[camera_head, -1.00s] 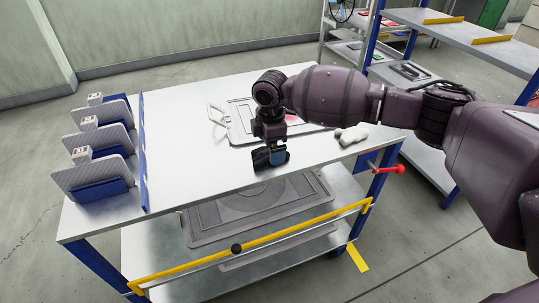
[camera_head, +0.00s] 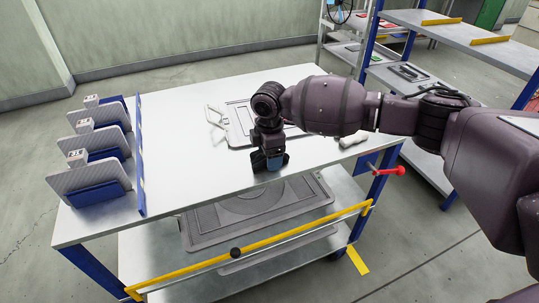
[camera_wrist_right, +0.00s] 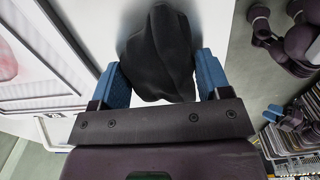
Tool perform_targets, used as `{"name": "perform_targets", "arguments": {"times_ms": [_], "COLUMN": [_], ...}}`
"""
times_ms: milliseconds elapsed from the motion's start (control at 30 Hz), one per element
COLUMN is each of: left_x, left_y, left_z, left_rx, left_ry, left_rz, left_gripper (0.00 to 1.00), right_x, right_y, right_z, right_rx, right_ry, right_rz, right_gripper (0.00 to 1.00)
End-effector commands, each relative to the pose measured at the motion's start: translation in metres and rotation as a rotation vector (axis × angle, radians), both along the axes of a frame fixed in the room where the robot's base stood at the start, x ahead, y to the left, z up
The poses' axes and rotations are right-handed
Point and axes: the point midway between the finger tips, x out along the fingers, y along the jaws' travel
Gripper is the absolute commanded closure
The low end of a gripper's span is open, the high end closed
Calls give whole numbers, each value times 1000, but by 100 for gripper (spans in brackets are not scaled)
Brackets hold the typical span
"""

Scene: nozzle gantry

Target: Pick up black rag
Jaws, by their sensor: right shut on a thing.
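The black rag (camera_wrist_right: 158,50) shows in the right wrist view as a dark, rumpled bundle between the two blue fingers of my right gripper (camera_wrist_right: 165,75). In the head view my right gripper (camera_head: 270,161) points down at the front edge of the white table (camera_head: 200,130). The rag is mostly hidden there by the dark gripper, and I cannot tell its height above the tabletop.
A grey framed panel (camera_head: 238,128) lies on the table behind my right gripper. A pale object (camera_head: 352,139) lies at the right edge. Several grey plates in blue holders (camera_head: 92,180) line the left side.

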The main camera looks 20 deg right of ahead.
Motion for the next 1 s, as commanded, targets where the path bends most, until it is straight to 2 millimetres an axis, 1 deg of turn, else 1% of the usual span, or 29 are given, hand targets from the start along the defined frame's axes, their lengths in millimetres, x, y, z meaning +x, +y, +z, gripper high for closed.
{"name": "perform_targets", "arguments": {"times_ms": [133, 233, 367, 500, 700, 800, 900, 1000], "left_x": [2, 4, 6, 6, 1, 2, 3, 4], "left_y": [0, -1, -2, -3, -3, -4, -4, -3], "left_z": [4, 9, 18, 25, 28, 31, 35, 36], "left_rx": [-1, -2, -4, -7, -12, -14, -13, -13], "left_ry": [-7, -17, -30, -38, -30, -36, -42, -46], "left_rz": [-1, 0, 1, 5, 14, 16, 14, 15], "left_gripper": [57, 57, 57, 57, 57, 57, 57, 57], "right_x": [0, 1, 1, 1, 0, 0, 0, 0], "right_y": [0, 0, 1, 0, 0, 1, 0, 0], "right_z": [11, 27, 58, 95, 144, 164, 179, 190], "right_rx": [0, 1, 2, 1, 1, 2, 1, 1], "right_ry": [-3, -7, -10, -11, -9, -7, -5, -3], "right_rz": [0, 0, 1, 1, 1, 1, 1, 0], "right_gripper": [52, 52, 52, 52, 52, 52, 52, 52]}}
